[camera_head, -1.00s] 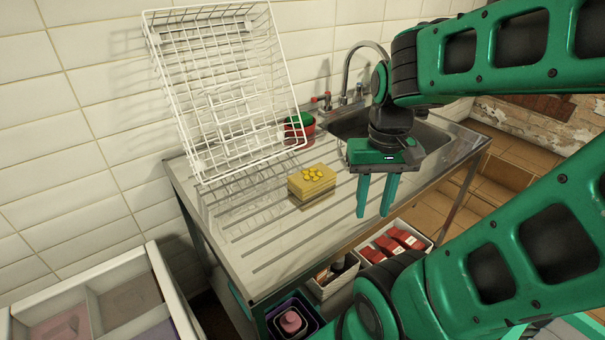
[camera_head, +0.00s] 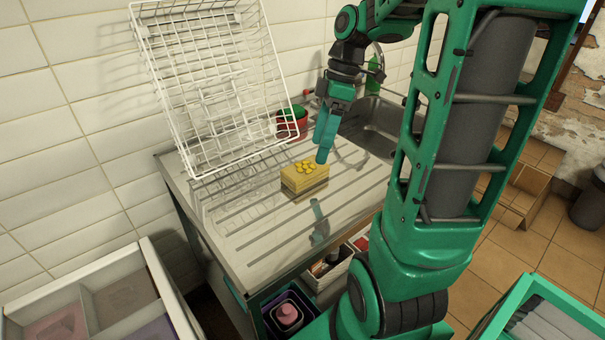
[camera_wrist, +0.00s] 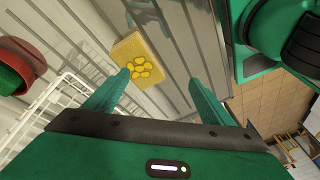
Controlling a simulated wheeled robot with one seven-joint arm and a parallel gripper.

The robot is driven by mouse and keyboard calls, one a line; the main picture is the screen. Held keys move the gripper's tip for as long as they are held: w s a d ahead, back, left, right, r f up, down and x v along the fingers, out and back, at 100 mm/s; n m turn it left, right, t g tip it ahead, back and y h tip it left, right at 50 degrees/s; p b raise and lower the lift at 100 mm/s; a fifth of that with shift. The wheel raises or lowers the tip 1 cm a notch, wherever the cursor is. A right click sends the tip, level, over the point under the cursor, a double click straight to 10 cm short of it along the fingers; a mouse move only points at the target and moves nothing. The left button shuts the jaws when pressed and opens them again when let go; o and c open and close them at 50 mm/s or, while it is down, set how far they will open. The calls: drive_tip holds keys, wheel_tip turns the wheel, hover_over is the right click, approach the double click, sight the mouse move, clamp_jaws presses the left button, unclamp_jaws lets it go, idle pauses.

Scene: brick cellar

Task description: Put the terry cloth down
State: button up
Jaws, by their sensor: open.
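A yellow folded block (camera_head: 304,182), layered like a stack of cloth, lies on the ribbed steel drainboard (camera_head: 255,235). Several small bright yellow round pieces sit on its top. I cannot tell for sure whether this block is the terry cloth; no other cloth is clear to me. My gripper (camera_head: 324,148) is open and points down, just right of the block and above the board. In the wrist view the block (camera_wrist: 136,52) lies ahead, beyond the spread fingertips of my gripper (camera_wrist: 150,92). The space between the fingers is empty.
A white wire rack (camera_head: 205,90) leans on the tiled wall. A red pot with green (camera_head: 292,122) stands behind the block. The sink (camera_head: 375,125) is at the back right. Crates (camera_head: 330,275) stand below; a divided tray (camera_head: 160,285) is at lower left. The front drainboard is clear.

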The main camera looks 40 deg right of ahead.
sight(305, 167)
drive_tip(key=w+n, duration=0.1)
drive_tip(key=n, duration=0.1)
drive_tip(key=w+d+n, duration=0.1)
drive_tip(key=n, duration=0.1)
drive_tip(key=w+d+n+y, duration=0.1)
drive_tip(key=w+n, duration=0.1)
drive_tip(key=shift+d+f, duration=0.1)
drive_tip(key=shift+d, duration=0.05)
drive_tip(key=shift+w+d+n, duration=0.1)
drive_tip(key=shift+n, duration=0.4)
drive_tip(key=shift+w+f, duration=0.1)
drive_tip(key=shift+f, duration=0.15)
drive_tip(key=shift+n, duration=0.3)
drive_tip(key=shift+x, duration=5.15)
drive_tip(key=c, duration=1.1)
